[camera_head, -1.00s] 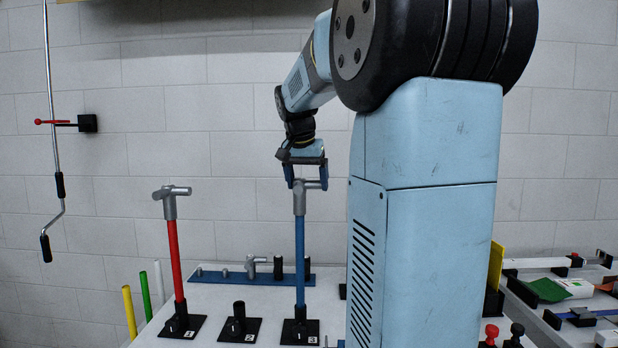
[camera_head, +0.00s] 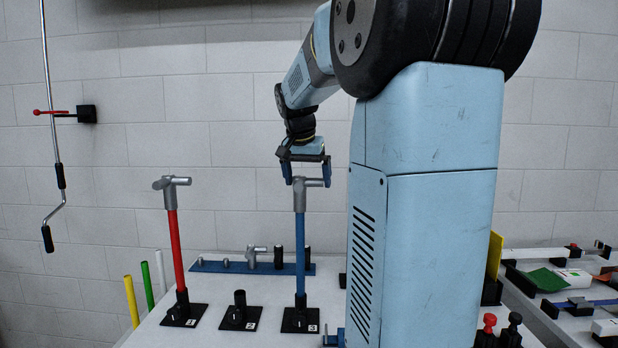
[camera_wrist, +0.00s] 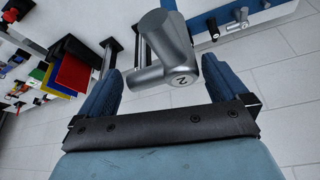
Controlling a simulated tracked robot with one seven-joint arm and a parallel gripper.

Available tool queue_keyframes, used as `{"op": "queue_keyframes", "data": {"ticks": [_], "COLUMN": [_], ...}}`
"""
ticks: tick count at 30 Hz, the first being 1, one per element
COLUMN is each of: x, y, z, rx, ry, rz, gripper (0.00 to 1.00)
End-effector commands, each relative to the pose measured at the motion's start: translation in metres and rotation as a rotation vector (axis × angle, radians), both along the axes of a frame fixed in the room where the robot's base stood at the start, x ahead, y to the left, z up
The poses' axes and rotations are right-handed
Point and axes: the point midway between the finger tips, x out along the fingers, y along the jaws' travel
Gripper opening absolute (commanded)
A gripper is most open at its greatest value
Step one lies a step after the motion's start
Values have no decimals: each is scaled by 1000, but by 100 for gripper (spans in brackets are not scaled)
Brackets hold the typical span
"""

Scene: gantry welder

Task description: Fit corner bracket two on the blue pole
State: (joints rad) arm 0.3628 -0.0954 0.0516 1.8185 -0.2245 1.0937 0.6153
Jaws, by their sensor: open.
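The grey corner bracket marked 2 (camera_head: 300,190) sits on top of the upright blue pole (camera_head: 300,245), which stands in the black base marked 3. My gripper (camera_head: 307,180) is directly above the bracket, pointing down, with a finger on each side of its crossbar. In the wrist view the bracket (camera_wrist: 165,60) lies between the two blue fingers (camera_wrist: 160,88), its "2" facing the camera. The jaws are open; small gaps beside the bracket are hard to judge. The pole's top end is hidden inside the bracket.
A red pole (camera_head: 175,250) with its own grey bracket (camera_head: 171,188) stands to the left. An empty black base (camera_head: 239,312) is between the poles. A blue rack (camera_head: 225,267) behind holds another grey bracket (camera_head: 256,254). Yellow, green and white rods stand far left.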

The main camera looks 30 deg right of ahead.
Motion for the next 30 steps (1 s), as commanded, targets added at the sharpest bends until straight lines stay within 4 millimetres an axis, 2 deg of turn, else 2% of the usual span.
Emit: {"op": "queue_keyframes", "data": {"ticks": [5, 21, 30], "x": [-3, -28, -34], "y": [4, 33, 40], "z": [13, 103, 126], "rx": [-1, 0, -1], "ry": [-2, -3, -1], "rz": [0, 1, 0], "gripper": [100, 100, 100]}}
